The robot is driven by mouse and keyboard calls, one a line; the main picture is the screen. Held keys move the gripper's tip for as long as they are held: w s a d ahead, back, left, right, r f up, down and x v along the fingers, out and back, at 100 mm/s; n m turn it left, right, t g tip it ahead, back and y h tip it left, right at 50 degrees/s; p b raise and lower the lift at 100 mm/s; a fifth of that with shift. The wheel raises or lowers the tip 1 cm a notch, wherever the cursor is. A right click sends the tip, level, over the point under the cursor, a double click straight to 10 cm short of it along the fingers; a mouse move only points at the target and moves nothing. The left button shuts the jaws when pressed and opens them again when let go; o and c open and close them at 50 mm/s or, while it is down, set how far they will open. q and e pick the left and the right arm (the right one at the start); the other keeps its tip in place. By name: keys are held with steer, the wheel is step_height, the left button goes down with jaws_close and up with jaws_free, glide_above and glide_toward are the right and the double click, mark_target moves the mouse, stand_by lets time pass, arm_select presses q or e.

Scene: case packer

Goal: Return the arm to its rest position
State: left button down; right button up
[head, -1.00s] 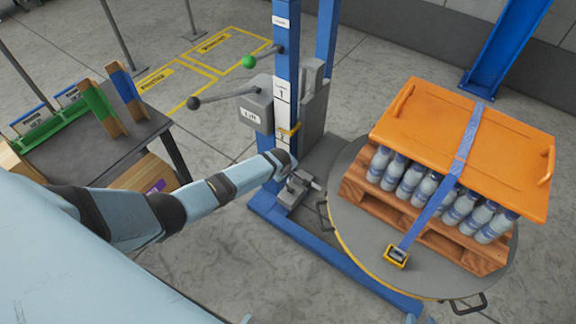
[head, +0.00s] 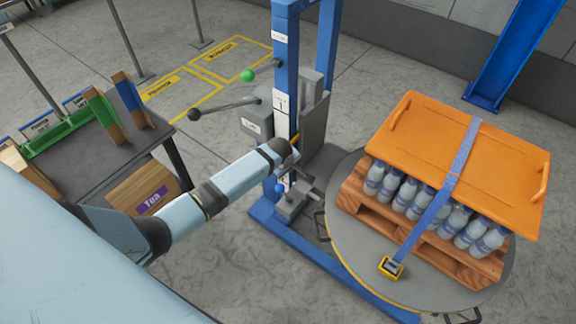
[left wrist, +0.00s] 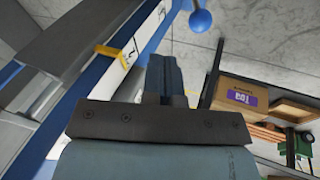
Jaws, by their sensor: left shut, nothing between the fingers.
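My left arm (head: 215,192) reaches in from the left in the head view, its far end in front of the blue lift column (head: 284,65). In the left wrist view my left gripper (left wrist: 164,62) is shut, its fingers together and empty. In the head view I cannot make the fingers out clearly beyond the wrist. A blue ball knob (head: 279,188) shows just below the wrist; a blue knob (left wrist: 201,21) also shows ahead of the fingers, apart from them, in the wrist view. My right gripper is not in view.
A round turntable (head: 357,240) at right carries a wooden pallet (head: 440,235) of bottles under an orange lid (head: 455,160) with a blue strap. Levers with green (head: 247,76) and black (head: 194,115) knobs stick out left of the column. A dark table (head: 75,150) and Tea box (head: 135,187) stand at left.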

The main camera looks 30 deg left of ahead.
arm_select(q)
steer(key=shift+s+r, duration=0.1)
steer(key=shift+r, duration=0.05)
stand_by(0.4)
steer(key=s+d+f+m+t+h, duration=0.1)
steer(key=s+d+m+t, duration=0.1)
steer(key=s+d+m, duration=0.45)
steer(key=s+d+f+m+t+h, duration=0.1)
steer(key=s+d+f+m+h, duration=0.15)
steer(key=s, duration=0.75)
steer(key=s+d+r+m+t, duration=0.2)
steer(key=s+r+m, duration=0.5)
steer(key=s, duration=0.6)
steer(key=shift+s+d+r+m+t, duration=0.3)
steer(key=shift+d+r+m+t, duration=0.1)
steer(key=shift+r+t, duration=0.3)
